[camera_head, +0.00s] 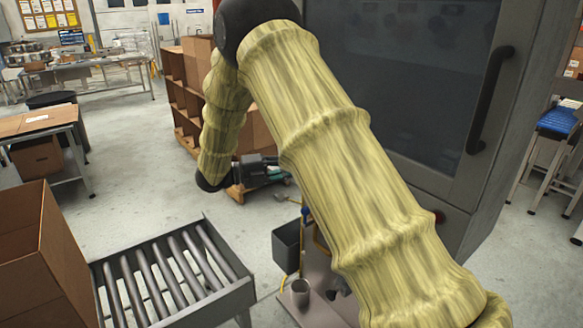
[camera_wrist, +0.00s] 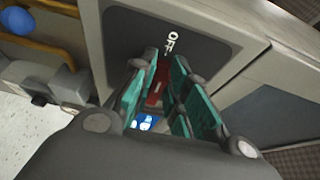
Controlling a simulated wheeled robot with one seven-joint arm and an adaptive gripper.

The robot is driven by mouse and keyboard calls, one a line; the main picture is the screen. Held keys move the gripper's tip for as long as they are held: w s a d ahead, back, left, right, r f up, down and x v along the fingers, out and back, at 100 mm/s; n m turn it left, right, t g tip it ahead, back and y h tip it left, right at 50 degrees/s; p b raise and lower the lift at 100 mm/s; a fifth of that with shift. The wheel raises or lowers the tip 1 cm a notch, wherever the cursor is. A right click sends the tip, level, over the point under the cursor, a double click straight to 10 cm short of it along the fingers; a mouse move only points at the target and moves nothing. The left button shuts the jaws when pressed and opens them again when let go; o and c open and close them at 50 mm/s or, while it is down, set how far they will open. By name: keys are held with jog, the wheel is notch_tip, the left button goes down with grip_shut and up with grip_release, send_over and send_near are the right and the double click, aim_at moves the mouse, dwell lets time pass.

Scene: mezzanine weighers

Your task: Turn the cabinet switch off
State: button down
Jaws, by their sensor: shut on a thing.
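In the wrist view a dark switch plate (camera_wrist: 195,20) on a grey cabinet (camera_wrist: 285,40) carries the white word OFF. A red switch handle (camera_wrist: 155,92) lies below that word, between the teal finger pads. My gripper (camera_wrist: 163,68) is shut on the red handle, whose lower part is partly hidden by the fingers. In the head view my gripper (camera_head: 275,170) shows small beyond my arm, its teal pads facing right; the switch itself is hidden there. A tall grey cabinet (camera_head: 456,190) with a dark window stands behind my arm.
A roller conveyor (camera_head: 170,275) and an open cardboard box (camera_head: 40,250) stand at lower left. A dark bin (camera_head: 287,245) and a metal cup (camera_head: 300,291) are near the cabinet's foot. Open floor (camera_head: 130,150) lies to the left.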

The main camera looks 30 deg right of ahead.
dwell(0.3)
jog(key=c, duration=1.4)
grip_release()
jog(key=shift+w, duration=0.1)
jog(key=v, duration=1.2)
